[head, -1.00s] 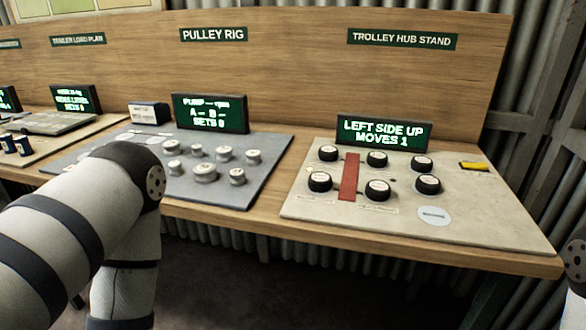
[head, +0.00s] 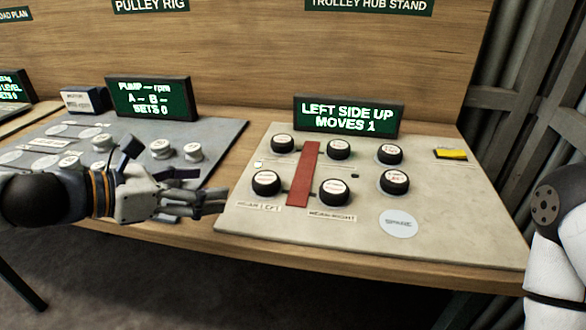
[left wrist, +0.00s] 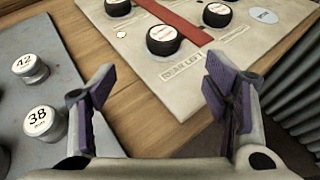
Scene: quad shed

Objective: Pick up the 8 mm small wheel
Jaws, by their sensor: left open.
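Several black wheels with pale labelled tops stand on the trolley hub stand board (head: 450,205). They include a front left wheel (head: 266,183), a front middle wheel (head: 334,192) and a front right wheel (head: 394,181). Their labels are too small to read, so I cannot tell which is the 8 mm small wheel. My left gripper (head: 222,199) is open and empty, just left of the board's front left corner. In the left wrist view its fingers (left wrist: 156,78) stand apart, with the front left wheel (left wrist: 163,41) beyond them.
A red bar (head: 303,174) divides the board. A screen (head: 348,117) reading "LEFT SIDE UP MOVES 1" stands behind. A round SPARE spot (head: 398,222) is empty. Grey pulleys, including one marked 38 (left wrist: 40,122), stand on the board to the left.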

